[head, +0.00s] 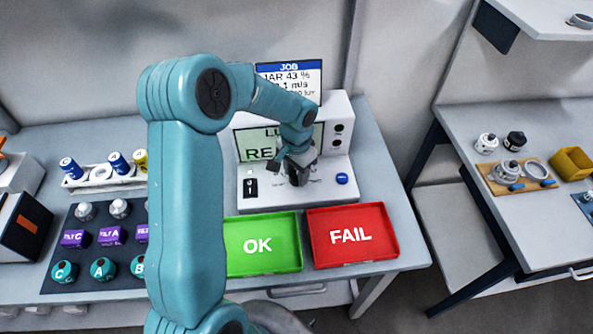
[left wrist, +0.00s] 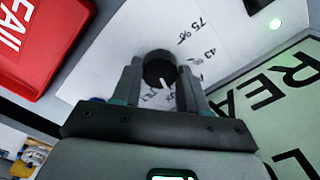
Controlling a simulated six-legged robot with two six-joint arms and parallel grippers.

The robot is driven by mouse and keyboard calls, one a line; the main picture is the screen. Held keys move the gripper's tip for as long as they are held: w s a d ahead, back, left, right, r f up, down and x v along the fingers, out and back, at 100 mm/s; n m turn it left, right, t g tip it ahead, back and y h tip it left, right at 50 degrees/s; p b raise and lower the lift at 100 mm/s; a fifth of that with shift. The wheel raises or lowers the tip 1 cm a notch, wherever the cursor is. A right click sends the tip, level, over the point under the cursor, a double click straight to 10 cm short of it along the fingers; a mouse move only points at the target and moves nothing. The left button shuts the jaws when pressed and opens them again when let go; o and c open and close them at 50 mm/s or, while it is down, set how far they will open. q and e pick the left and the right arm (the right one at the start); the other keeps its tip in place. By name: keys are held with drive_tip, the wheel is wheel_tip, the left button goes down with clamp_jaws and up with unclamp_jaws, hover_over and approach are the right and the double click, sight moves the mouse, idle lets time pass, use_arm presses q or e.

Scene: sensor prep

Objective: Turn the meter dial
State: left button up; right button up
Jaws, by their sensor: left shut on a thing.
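The meter dial (left wrist: 158,66) is a round black knob with a white pointer line, on the white panel of the meter (head: 335,172). In the left wrist view the dial sits between the two fingers of my left gripper (left wrist: 160,88), which is shut on it. Printed marks, among them 75 % and 43 %, lie beside the dial. In the head view my left gripper (head: 297,172) reaches down onto the meter's front panel and mostly hides the dial. A job card (head: 290,76) behind reads 43 %, partly covered by my arm. My right gripper does not show.
A green OK tray (head: 285,222) and a red FAIL tray (head: 390,246) lie in front of the meter. At left are a vial rack (head: 72,182) and a dark mat (head: 75,285) with several parts.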

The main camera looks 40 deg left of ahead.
use_arm(q)
drive_tip(key=n+b, duration=0.3)
drive_tip(key=shift+f, duration=0.25)
drive_tip(key=n+b, duration=0.2)
drive_tip(key=n, duration=0.1)
drive_tip(key=shift+n+b, duration=0.35)
drive_tip(key=shift+n, duration=0.05)
drive_tip(key=n+b, duration=0.2)
drive_tip(key=n, duration=0.2)
drive_tip(key=shift+r+n, duration=0.15)
drive_tip(key=shift+n, duration=0.15)
drive_tip(key=shift+r+n+b, duration=0.1)
drive_tip(key=shift+n+b, duration=0.85)
drive_tip(key=shift+n, duration=1.15)
drive_tip(key=o, duration=1.1)
drive_tip(key=shift+c, duration=0.2)
